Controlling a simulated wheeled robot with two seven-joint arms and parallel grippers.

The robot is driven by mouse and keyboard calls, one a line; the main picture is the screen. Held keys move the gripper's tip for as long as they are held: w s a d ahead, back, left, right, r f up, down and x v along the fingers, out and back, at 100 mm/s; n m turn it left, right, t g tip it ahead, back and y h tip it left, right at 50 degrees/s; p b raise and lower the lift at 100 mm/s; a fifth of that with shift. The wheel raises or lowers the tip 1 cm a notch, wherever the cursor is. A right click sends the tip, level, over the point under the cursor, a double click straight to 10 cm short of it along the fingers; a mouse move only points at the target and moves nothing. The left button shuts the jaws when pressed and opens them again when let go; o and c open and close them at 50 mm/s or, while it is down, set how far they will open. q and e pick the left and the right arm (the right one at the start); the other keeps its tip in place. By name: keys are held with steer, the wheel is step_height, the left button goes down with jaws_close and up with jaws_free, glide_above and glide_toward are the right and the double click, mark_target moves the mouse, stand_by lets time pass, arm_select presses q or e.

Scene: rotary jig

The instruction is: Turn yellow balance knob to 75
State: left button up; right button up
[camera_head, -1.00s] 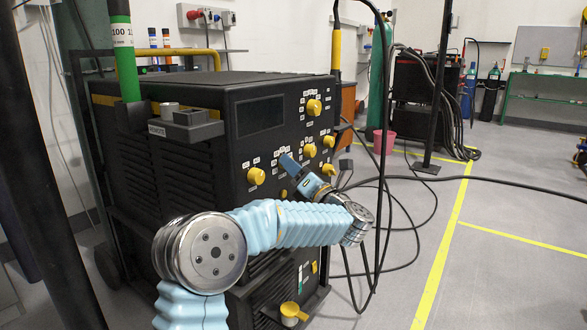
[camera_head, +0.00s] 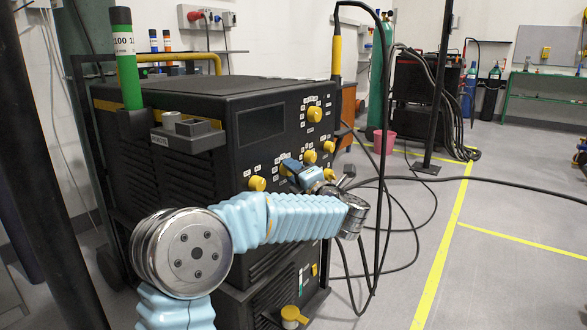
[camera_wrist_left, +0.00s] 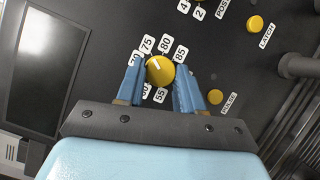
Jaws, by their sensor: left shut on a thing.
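The yellow balance knob (camera_wrist_left: 160,71) sits on the black front panel of a machine, ringed by white number labels. In the left wrist view the labels 75 (camera_wrist_left: 147,44), 80 (camera_wrist_left: 165,44), 85, and 55 can be read; a label by the left finger is partly hidden. The knob's white mark points up and left, roughly to the 75 side; its exact setting is hard to tell. My left gripper (camera_wrist_left: 160,78) has its blue fingers on either side of the knob and is shut on it. In the head view my left gripper (camera_head: 292,168) is at the panel, largely covering the knob. My right gripper is not in view.
Other yellow knobs (camera_head: 314,114) stand close by on the panel. A dark display (camera_wrist_left: 45,70) is beside them. A small yellow button (camera_wrist_left: 215,97) lies near the right finger. A black cable (camera_head: 385,230) hangs in front of the machine at right.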

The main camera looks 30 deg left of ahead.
arm_select(q)
steer(key=shift+m, duration=0.4)
steer(key=shift+d+p, duration=0.1)
steer(key=shift+p, duration=0.2)
steer(key=o, duration=1)
steer(key=shift+o, duration=0.2)
steer(key=r+v, duration=0.1)
steer(key=v, duration=1.2)
steer(key=shift+s+d+f+b, duration=0.25)
steer(key=shift+d+f+b, duration=0.05)
steer(key=shift+b, duration=0.05)
